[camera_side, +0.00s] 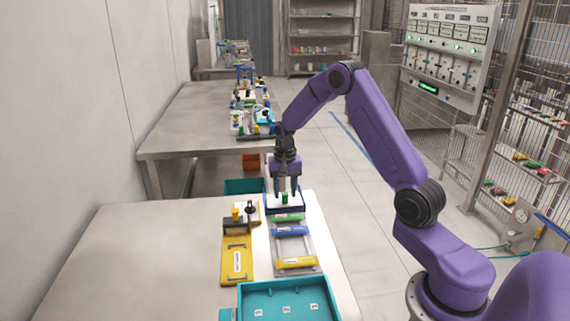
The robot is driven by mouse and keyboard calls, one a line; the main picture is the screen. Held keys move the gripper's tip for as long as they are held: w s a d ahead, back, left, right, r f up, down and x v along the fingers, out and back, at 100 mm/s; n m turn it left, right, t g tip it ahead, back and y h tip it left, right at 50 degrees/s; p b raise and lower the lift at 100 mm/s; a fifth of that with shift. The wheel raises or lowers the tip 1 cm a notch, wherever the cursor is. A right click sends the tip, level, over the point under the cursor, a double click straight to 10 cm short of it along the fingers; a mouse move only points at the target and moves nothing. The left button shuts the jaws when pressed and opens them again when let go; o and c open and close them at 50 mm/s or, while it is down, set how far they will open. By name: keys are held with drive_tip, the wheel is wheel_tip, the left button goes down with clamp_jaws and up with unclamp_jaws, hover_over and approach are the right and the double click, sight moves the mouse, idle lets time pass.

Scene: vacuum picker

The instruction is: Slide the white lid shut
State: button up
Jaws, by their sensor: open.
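A small white piece (273,198), which looks like the white lid, lies in a dark blue frame (286,211) on the near table. A small green block or knob (285,198) stands up at its middle. My gripper (286,191) points straight down over it, open, with one finger on each side of the green part. I cannot tell whether the fingers touch it. The gripper hides part of the white piece, and I cannot tell how far the lid is slid.
Nearer stands a grey rack with green, blue (290,231) and yellow (296,263) bars. A yellow board (237,262) with small fittings lies to its left. A teal tray (245,306) is at the front, a teal bin (243,186) behind. The table's left side is clear.

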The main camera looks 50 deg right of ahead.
sight(285, 195)
wheel_tip(285, 195, up, 16)
idle(0.4)
idle(0.3)
drive_tip(key=s+a+n, duration=0.5)
drive_tip(key=s+a, duration=0.1)
drive_tip(key=a, duration=0.3)
drive_tip(key=s+a+n, duration=0.4)
drive_tip(key=s+a, duration=0.1)
drive_tip(key=a, duration=0.5)
drive_tip(key=s+a+f+n, duration=0.1)
drive_tip(key=s+n, duration=0.5)
drive_tip(key=s, duration=0.6)
drive_tip(key=s+a+f+n, duration=0.2)
drive_tip(key=s+n, duration=0.4)
drive_tip(key=s, duration=0.6)
drive_tip(key=shift+s+f+n, duration=0.15)
drive_tip(key=shift+f+n, duration=0.15)
